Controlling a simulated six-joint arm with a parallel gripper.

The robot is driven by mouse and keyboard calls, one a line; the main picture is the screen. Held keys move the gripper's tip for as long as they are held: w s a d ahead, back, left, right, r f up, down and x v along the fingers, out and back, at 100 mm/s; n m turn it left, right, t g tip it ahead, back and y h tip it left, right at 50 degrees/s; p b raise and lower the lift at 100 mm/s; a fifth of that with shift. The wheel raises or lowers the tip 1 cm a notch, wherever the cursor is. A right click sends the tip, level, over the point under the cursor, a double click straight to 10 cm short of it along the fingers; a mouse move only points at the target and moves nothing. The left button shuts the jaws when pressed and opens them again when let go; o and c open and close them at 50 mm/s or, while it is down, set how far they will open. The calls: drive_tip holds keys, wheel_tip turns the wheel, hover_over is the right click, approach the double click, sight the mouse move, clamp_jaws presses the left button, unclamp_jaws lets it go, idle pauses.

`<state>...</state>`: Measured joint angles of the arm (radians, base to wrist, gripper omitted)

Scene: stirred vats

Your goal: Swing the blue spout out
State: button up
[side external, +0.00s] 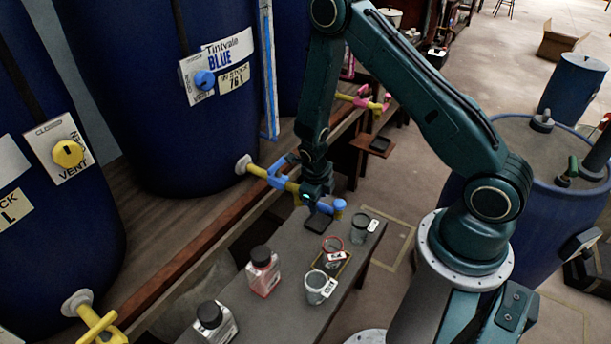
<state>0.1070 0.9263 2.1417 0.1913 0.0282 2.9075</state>
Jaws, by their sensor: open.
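The blue vat (160,90) labelled "Tintvale BLUE" stands at the upper left. A yellow pipe (256,171) comes from its base, with a blue handle (279,170) on it. The blue spout (338,205) shows at the far end of this pipe, over the bench. My gripper (318,200) points down at the spout, open, and overlaps part of it in this view. I cannot tell whether the fingers touch it, and the pipe behind the gripper is partly hidden.
Cups (319,287) and bottles (264,272) stand on the grey bench (262,318) below. A pink spout (377,104) is farther back. Another yellow tap (98,327) is at the lower left. A blue drum (540,225) stands at right behind my arm.

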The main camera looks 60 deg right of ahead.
wheel_tip(320, 180, up, 12)
drive_tip(key=a, duration=0.2)
drive_tip(key=shift+s+a+f, duration=0.15)
drive_tip(key=shift+f, duration=0.05)
idle(0.3)
drive_tip(key=shift+f, duration=0.1)
drive_tip(key=c, duration=1)
drive_tip(key=shift+d+f+n, duration=0.1)
drive_tip(key=shift+d+n, duration=0.2)
drive_tip(key=s+d+f+n+y, duration=0.1)
drive_tip(key=d+f+n+y, duration=0.1)
drive_tip(key=d+n, duration=0.4)
drive_tip(key=s+d+f+n+y, duration=0.1)
drive_tip(key=d+f+n+y, duration=0.1)
drive_tip(key=d+n, duration=0.4)
drive_tip(key=n+y, duration=0.1)
drive_tip(key=n, duration=0.2)
drive_tip(key=shift+s+d+f, duration=0.15)
drive_tip(key=shift+s+d, duration=0.15)
